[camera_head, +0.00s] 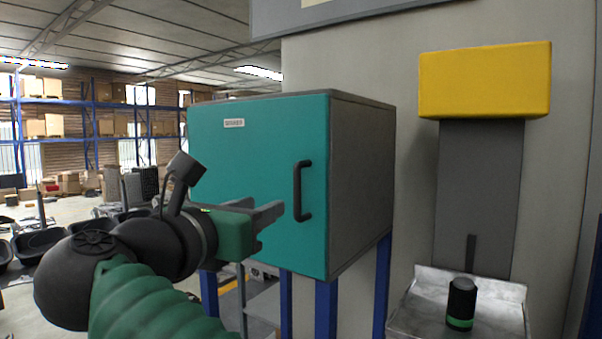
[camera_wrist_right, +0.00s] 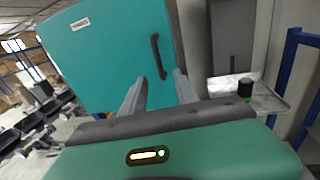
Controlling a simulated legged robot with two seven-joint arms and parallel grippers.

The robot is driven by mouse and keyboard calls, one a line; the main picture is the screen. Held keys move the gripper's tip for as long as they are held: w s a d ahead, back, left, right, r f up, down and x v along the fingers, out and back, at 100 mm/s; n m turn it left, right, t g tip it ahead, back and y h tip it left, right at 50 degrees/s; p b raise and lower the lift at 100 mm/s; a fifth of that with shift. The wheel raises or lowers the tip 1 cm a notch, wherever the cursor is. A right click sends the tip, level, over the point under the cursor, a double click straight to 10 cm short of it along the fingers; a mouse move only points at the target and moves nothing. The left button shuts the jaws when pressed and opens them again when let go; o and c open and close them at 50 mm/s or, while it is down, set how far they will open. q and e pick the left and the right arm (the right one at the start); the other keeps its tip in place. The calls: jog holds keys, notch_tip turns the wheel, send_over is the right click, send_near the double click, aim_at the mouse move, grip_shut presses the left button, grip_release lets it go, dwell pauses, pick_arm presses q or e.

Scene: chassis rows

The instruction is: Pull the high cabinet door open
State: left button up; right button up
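The high cabinet (camera_head: 362,180) has a teal door (camera_head: 255,160) that looks shut, with a small white label at its upper left. A black vertical bar handle (camera_head: 299,191) is near the door's right edge. My right gripper (camera_head: 271,225) is in front of the door, left of the handle in the head view. In the right wrist view, its two grey fingers (camera_wrist_right: 160,82) are apart, and the handle (camera_wrist_right: 157,56) appears between and beyond their tips. Nothing is held, and a gap to the handle seems to remain. My left gripper is out of view.
Blue legs (camera_head: 326,308) hold the cabinet up against a grey wall. To the right, a yellow box (camera_head: 485,80) tops a grey column above a metal shelf (camera_head: 420,310) with a black and green cylinder (camera_head: 461,303).

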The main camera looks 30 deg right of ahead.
jog(key=p, duration=0.3)
send_near(295, 191)
jog(key=x, duration=0.3)
jog(key=p+x, duration=0.3)
jog(key=x, duration=0.4)
jog(key=shift+d+p, duration=0.35)
jog(key=shift+p, duration=0.05)
jog(key=shift+w+d+f, duration=0.15)
jog(key=shift+w+d, duration=0.1)
jog(key=shift+w, duration=0.05)
jog(key=shift+s+a, duration=0.1)
jog(key=shift+a, duration=0.15)
jog(key=c, duration=0.4)
jog(key=shift+s+a, duration=0.1)
grip_shut()
